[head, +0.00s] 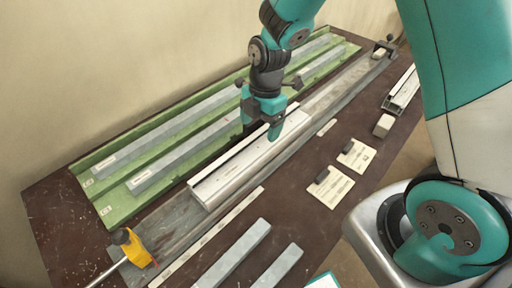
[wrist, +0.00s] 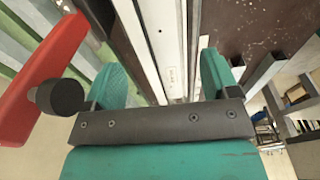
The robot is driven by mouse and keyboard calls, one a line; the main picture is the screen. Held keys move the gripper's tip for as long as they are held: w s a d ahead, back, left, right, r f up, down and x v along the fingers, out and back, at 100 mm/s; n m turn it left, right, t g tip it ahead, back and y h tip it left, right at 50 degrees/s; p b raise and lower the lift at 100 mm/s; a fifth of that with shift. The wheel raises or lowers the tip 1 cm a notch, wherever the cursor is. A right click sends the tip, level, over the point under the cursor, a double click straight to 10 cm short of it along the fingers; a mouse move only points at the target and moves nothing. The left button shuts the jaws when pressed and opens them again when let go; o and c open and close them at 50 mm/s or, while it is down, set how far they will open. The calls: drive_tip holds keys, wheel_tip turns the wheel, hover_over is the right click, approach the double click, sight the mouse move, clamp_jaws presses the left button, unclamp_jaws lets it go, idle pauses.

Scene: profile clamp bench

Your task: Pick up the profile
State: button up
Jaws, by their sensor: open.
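The profile (head: 222,180) is a long, pale silver-white bar with lengthwise grooves, lying on a grey rail bed along the bench. My gripper (head: 262,127) is over the far part of the profile, with its teal fingers apart. In the wrist view, the profile (wrist: 173,50) runs away between the two open fingers of my gripper (wrist: 166,85). A small label shows on it. Whether the fingers touch its sides I cannot tell. The part of the profile under my gripper is hidden in the head view.
A green rack (head: 112,213) with several grey bars lies left of the rail. A yellow clamp part (head: 134,248) with a dark knob is at the near end. A red part (wrist: 38,80) is close left in the wrist view.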

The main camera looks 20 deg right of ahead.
sight(257, 148)
drive_tip(key=shift+s+a+f+p, duration=0.1)
drive_tip(key=shift+f+p, duration=0.15)
drive_tip(key=shift+f, duration=0.75)
drive_tip(key=shift+w+a+f+p, duration=0.15)
drive_tip(key=shift+f+p, duration=0.1)
drive_tip(key=shift+f, duration=0.8)
drive_tip(key=shift+s+a+f+p, duration=0.15)
drive_tip(key=shift+f+p, duration=0.1)
drive_tip(key=shift+f, duration=0.75)
drive_tip(key=shift+c, duration=0.2)
drive_tip(key=c, duration=0.7)
drive_tip(key=shift+c, duration=0.7)
drive_tip(key=shift+r, duration=0.15)
